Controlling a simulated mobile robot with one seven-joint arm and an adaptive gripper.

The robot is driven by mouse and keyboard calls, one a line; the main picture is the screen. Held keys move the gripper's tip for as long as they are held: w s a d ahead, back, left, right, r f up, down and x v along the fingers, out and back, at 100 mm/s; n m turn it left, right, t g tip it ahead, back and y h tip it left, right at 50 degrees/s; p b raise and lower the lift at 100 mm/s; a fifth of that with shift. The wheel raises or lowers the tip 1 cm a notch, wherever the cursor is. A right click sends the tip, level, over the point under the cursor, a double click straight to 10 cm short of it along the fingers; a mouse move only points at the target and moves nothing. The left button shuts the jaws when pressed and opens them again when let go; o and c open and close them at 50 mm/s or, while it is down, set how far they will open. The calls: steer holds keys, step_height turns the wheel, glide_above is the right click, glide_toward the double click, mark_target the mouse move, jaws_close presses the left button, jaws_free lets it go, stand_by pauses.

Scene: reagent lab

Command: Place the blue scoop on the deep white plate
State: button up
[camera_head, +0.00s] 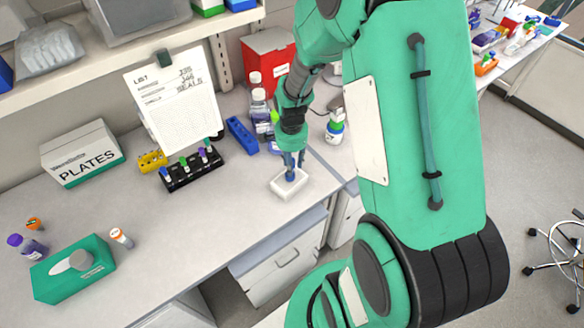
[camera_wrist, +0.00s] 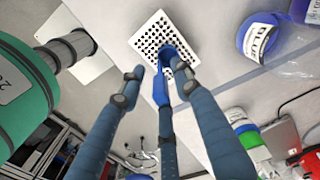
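The deep white plate (camera_head: 287,189) lies on the counter near its front right edge. In the wrist view the plate (camera_wrist: 186,22) shows a grid of small dark wells. The bright blue scoop (camera_wrist: 168,52) overlaps the plate's lower edge there, with its handle towards my gripper. In the head view the scoop (camera_head: 291,177) shows as a small blue patch over the plate. My gripper (camera_head: 291,158) is right above it, pointing down. In the wrist view my gripper (camera_wrist: 159,76) has its outer fingers spread either side of the scoop. The middle finger partly hides the handle.
A black vial rack (camera_head: 193,169) and a blue rack (camera_head: 241,134) stand to the left. Bottles (camera_head: 258,106) and a red box (camera_head: 268,55) are behind. A green tissue box (camera_head: 75,270) and a PLATES box (camera_head: 82,153) are farther left. Counter left of the plate is clear.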

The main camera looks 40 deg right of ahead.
step_height(320, 180, up, 10)
steer(key=shift+f, duration=0.2)
stand_by(0.4)
steer(key=shift+a, duration=0.1)
steer(key=shift+a+r, duration=0.15)
steer(key=shift+r, duration=0.25)
steer(key=s+a+r+n+t, duration=0.2)
steer(key=s+a+r+n, duration=0.6)
steer(key=r, duration=0.4)
steer(key=s+a+r+n+t, duration=0.3)
steer(key=s+a+r+n, duration=0.4)
steer(key=r, duration=0.5)
steer(key=s+a, duration=0.2)
steer(key=shift+s+a+r+n+t, duration=0.15)
steer(key=shift+a+r+n+t, duration=0.15)
steer(key=shift+r+n, duration=0.1)
steer(key=shift+f, duration=0.15)
